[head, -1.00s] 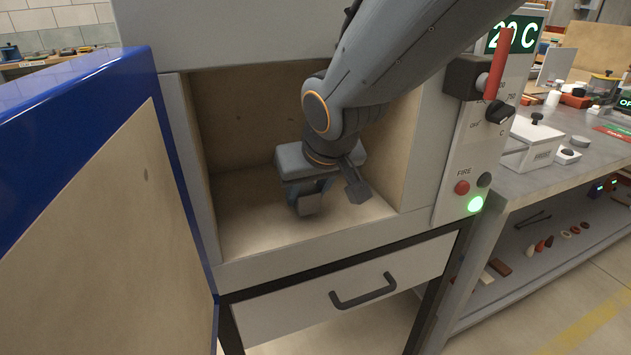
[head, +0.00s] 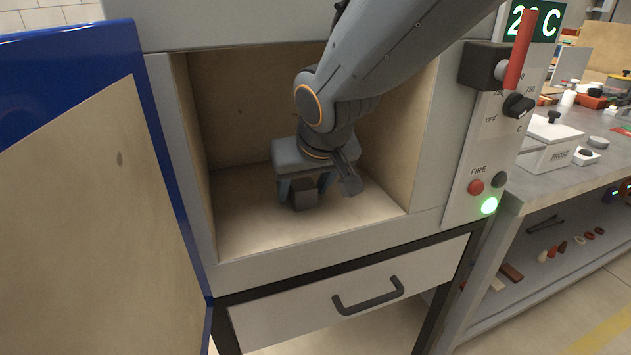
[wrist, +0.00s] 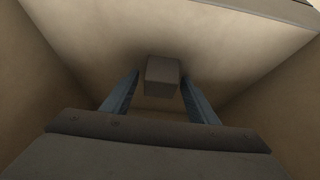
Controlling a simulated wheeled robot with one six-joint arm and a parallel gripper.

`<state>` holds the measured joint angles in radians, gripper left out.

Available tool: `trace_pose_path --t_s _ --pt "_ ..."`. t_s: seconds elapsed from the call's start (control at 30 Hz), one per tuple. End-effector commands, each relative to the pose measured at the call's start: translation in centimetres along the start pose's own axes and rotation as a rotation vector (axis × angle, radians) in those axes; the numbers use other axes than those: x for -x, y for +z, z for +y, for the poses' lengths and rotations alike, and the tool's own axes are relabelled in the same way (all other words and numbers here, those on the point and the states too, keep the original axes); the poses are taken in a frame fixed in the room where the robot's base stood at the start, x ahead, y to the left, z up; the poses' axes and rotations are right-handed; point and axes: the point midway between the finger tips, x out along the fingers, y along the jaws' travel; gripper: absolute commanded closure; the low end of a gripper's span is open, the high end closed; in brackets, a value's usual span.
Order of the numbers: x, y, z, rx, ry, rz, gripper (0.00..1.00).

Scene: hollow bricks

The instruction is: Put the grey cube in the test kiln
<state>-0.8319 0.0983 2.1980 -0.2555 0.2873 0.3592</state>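The grey cube (head: 303,194) sits inside the test kiln (head: 232,225), on its pale floor near the middle. The kiln's door stands wide open at the left. My gripper (head: 303,190) reaches into the chamber from above, with blue fingers either side of the cube. In the wrist view the cube (wrist: 162,77) shows between the two fingertips, with a gap on each side, so my gripper (wrist: 160,82) is open. The cube's underside is hidden.
The blue-edged kiln door (head: 80,200) fills the left. The control panel (head: 495,140) has a red-handled switch, a dial and a lit green lamp. A drawer (head: 350,295) is below. A cluttered bench (head: 540,185) stands at right. Chamber walls are close around my arm.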

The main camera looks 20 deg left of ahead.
Motion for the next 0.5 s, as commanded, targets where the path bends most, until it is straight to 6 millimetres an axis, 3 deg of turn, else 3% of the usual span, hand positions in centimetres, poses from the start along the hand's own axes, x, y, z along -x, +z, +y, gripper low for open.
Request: trace_pose_path --t_s 0.27,0.5 --pt "0.3 -0.2 0.0 -0.001 0.000 0.000 0.46" --pt "3.7 -0.3 0.0 -0.001 0.000 0.005 0.46"
